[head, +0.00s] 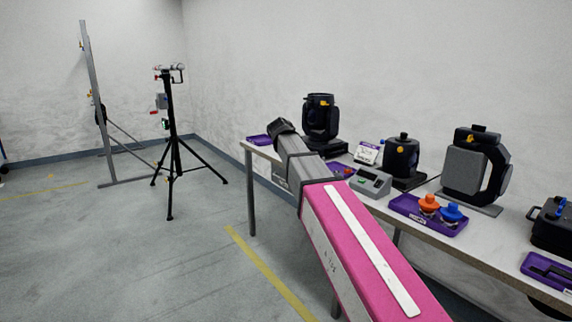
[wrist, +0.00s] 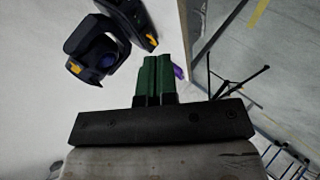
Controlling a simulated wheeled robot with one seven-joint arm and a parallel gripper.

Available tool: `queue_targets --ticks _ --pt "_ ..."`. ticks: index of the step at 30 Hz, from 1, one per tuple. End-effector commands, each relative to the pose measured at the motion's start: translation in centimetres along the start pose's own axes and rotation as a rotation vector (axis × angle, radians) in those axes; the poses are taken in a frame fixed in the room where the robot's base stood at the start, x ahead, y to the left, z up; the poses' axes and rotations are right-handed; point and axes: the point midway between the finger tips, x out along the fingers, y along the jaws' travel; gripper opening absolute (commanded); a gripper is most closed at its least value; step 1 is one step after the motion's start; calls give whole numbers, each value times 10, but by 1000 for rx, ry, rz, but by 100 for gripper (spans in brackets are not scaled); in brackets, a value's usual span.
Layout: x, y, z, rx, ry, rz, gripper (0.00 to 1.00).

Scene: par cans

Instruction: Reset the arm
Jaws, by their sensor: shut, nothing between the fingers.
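My arm reaches from the lower right of the head view out over the table (head: 510,268), with a pink link nearest the camera. Its dark far end shows at the table's far left part, but the fingers cannot be made out there. In the wrist view my gripper (wrist: 155,60) has two green fingers side by side, shut with nothing between them. The fingers point past the table's edge region, beside a black moving-head light (wrist: 100,57).
Moving-head lights (head: 319,118) (head: 470,170) stand along the table. A grey meter (head: 370,182) and a purple tray (head: 405,205) with orange (head: 429,204) and blue (head: 451,213) knobs lie near the arm. A black tripod stand (head: 170,140) is on the floor, left; floor around it is open.

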Motion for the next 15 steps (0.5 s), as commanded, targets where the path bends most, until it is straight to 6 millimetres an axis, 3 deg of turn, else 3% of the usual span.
queue_targets --ticks 1,6,15 --pt "14 -16 27 20 -28 -32 0" --pt "55 -65 100 111 -117 -148 0" --pt "97 -150 229 289 -288 -339 0"
